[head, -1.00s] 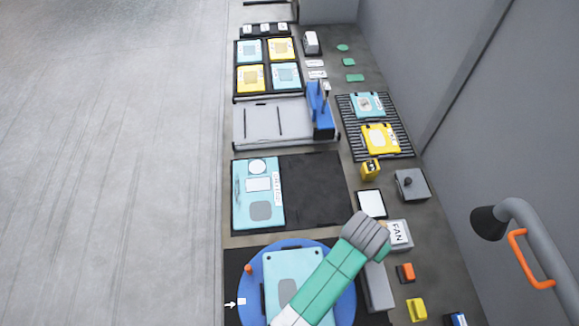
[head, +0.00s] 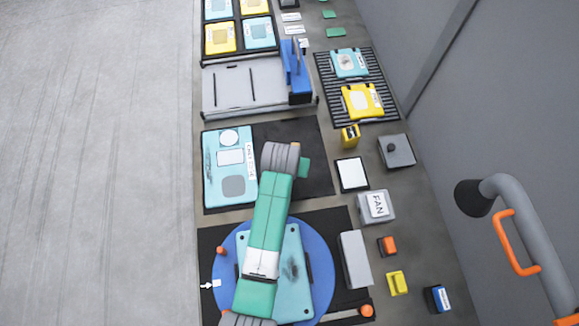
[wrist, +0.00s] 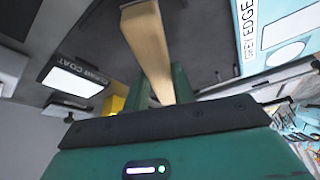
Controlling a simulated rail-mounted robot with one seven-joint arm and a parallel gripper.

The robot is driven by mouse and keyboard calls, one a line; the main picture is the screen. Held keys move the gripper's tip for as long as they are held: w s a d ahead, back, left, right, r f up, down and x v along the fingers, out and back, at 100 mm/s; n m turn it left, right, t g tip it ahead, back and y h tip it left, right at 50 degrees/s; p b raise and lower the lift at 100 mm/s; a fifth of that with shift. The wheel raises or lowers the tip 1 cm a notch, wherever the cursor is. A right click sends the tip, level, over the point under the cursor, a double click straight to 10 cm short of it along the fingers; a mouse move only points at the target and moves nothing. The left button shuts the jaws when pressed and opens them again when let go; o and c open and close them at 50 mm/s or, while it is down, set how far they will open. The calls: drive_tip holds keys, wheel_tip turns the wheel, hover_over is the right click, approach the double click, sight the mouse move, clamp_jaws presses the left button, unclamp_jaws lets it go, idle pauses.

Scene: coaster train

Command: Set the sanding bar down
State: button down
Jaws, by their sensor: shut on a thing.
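The sanding bar (wrist: 150,50) is a long tan, wood-coloured bar in the wrist view. My gripper (wrist: 163,88) is shut on it, with a green finger on each side. In the head view my gripper (head: 305,168) shows only as a small green part beside the grey wrist, over the dark mat (head: 300,140). The bar cannot be made out there. I cannot tell how high the bar is above the mat.
A cyan panel (head: 212,185) lies on the mat's left part. A blue turntable (head: 322,275) with another cyan panel (head: 295,290) is under my arm. A white pad (head: 352,174), a FAN box (head: 377,206) and a grey block (head: 355,260) stand to the right.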

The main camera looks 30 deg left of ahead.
drive_tip(key=shift+f, duration=2)
drive_tip(key=shift+b, duration=0.3)
drive_tip(key=c, duration=1.2)
unclamp_jaws()
drive_tip(key=shift+f, duration=0.1)
drive_tip(key=shift+o, duration=0.2)
drive_tip(key=shift+r, duration=0.25)
drive_tip(key=p+v, duration=0.2)
drive_tip(key=v, duration=0.9)
drive_tip(key=shift+s+d+r, duration=0.1)
drive_tip(key=shift+s+r, duration=0.2)
drive_tip(key=shift+r, duration=0.05)
